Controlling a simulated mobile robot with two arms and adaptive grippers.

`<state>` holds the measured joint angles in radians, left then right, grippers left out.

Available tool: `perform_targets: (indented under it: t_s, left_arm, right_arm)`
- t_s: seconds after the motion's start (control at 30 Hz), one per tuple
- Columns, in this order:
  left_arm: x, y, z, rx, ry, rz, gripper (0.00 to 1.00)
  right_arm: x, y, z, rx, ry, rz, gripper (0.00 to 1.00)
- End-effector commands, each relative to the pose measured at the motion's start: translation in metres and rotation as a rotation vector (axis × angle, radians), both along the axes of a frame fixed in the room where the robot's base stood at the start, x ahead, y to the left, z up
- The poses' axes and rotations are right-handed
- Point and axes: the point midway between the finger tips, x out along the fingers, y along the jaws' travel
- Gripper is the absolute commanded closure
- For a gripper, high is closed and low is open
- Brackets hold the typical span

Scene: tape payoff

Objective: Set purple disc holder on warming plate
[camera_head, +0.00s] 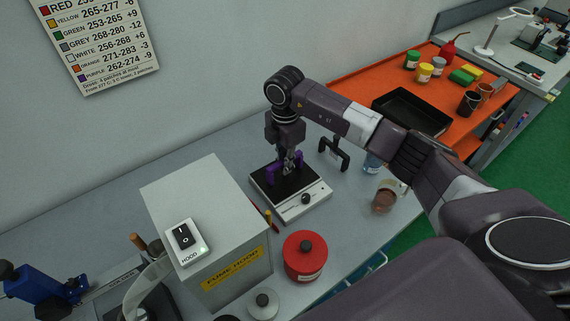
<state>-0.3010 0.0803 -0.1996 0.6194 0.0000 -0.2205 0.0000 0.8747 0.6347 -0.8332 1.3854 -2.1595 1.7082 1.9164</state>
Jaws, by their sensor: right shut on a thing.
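The purple disc holder (271,174) shows on both sides of the fingers of my right gripper (289,166), which is shut on it. The holder is over the black top of the warming plate (302,205), a white unit with a dark knob on its front. I cannot tell whether the holder touches the plate or hangs just above it. The gripper points down, and its fingers hide the holder's middle. My left gripper is not in view.
The grey fume hood box (215,195) with a switch stands left of the plate. A red-lidded jar (305,256) is in front. A dark stand (335,153) and a glass of brown contents (384,197) are to the right. A black tray (411,110) lies on the orange bench.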

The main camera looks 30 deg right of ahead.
Motion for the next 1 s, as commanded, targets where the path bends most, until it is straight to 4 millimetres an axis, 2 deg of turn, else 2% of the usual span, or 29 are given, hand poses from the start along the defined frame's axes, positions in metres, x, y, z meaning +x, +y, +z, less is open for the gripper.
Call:
perform_targets:
  t_s: [0.7, 0.73, 0.9, 1.0]
  left_arm:
    - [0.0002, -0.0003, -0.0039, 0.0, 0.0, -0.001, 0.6]
    - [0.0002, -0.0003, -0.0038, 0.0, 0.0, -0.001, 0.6]
    - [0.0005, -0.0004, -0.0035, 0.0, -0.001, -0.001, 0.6]
    - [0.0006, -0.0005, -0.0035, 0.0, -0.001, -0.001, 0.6]
  right_arm:
    - [0.0002, -0.0002, -0.006, 0.0, -0.001, 0.0, 1.0]
    - [0.0002, -0.0002, -0.0059, 0.0, -0.001, -0.001, 0.9]
    - [0.0002, -0.0002, -0.0056, 0.0, -0.001, 0.0, 0.72]
    - [0.0002, -0.0002, -0.0056, 0.0, -0.001, 0.0, 0.69]
